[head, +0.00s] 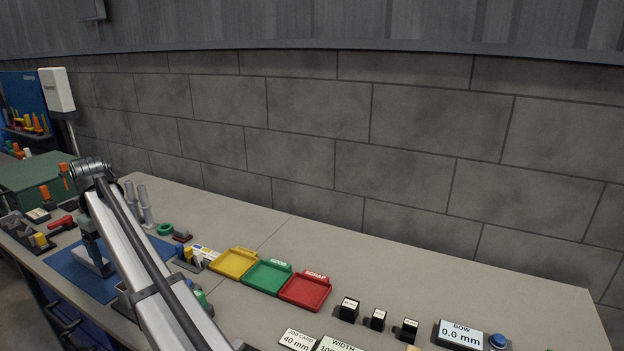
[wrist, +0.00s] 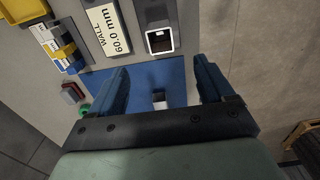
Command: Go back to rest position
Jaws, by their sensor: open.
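My gripper (wrist: 163,68) is open, its two blue fingers spread apart in the wrist view. No object touches both fingers. A small dark block with a pale face (wrist: 158,101) shows between the fingers, over the blue mat (wrist: 178,76); I cannot tell its distance from them. In the head view my arm reaches to the left over the blue mat (head: 66,268), and its end hangs down there, partly hidden by my arm link. A white piece shows beside the arm's end on the mat; its exact contact is unclear.
Yellow (head: 234,263), green (head: 268,276) and red (head: 305,291) trays stand on the bench right of my arm. A white-rimmed dark socket (wrist: 160,40) and a "WALL 60.0 mm" label (wrist: 108,30) lie near the mat. Grey cylinders (head: 145,204) stand behind it. The rear bench is mostly clear.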

